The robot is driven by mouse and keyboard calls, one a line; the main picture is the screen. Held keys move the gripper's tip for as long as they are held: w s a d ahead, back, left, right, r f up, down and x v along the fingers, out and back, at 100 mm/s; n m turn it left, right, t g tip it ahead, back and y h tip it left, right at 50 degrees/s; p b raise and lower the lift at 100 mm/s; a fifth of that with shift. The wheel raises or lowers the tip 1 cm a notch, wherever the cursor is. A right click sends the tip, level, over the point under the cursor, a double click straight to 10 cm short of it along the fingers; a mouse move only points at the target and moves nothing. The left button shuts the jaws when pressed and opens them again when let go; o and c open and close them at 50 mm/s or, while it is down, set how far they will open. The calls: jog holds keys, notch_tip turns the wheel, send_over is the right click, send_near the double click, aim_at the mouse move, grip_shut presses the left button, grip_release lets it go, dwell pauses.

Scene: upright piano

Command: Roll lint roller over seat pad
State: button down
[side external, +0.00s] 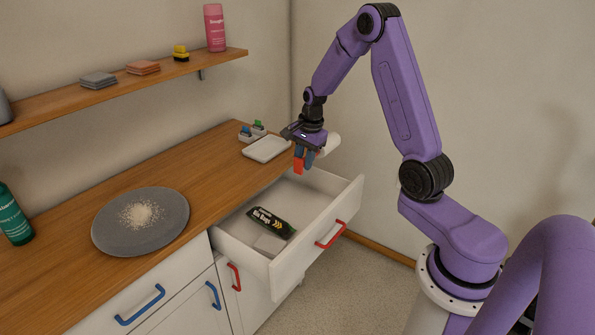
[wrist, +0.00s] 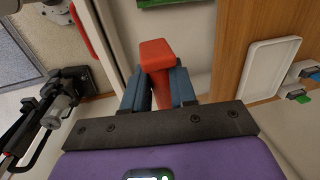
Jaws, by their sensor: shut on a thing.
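The round grey seat pad (side external: 110,238) lies flat on the wooden counter in the side view, with a patch of pale crumbs or lint (side external: 141,214) in its middle. My gripper (side external: 304,158) is above the open drawer, right of and well apart from the pad. It is shut on a red-orange handle (side external: 298,164), apparently the lint roller's, which shows between the blue-grey fingers in the wrist view (wrist: 157,58). A white rounded piece (side external: 329,144) beside the gripper may be the roller head; I cannot tell. The pad is not in the wrist view.
A white tray (side external: 266,149) and small blue and green items stand at the counter's back. A shelf (side external: 120,88) runs above the counter. A green bottle (side external: 14,217) stands left.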

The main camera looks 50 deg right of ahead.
notch_tip(320, 180, up, 5)
jog(key=shift+r, duration=0.1)
jog(key=w+a+n+y, duration=0.1)
jog(key=w+a+n, duration=0.35)
jog(key=a, duration=0.85)
jog(key=w+a+n+g, duration=0.1)
jog(key=w+a+n, duration=0.35)
jog(key=a, duration=0.75)
jog(key=w+a+n+y, duration=0.1)
jog(key=w+a+n, duration=0.35)
jog(key=a, duration=0.85)
jog(key=shift+n, duration=0.35)
jog(key=shift+s+f, duration=0.2)
jog(key=shift+f, duration=1.8)
jog(key=shift+s+f, duration=0.2)
jog(key=shift+f, duration=2.15)
jog(key=shift+a, duration=0.15)
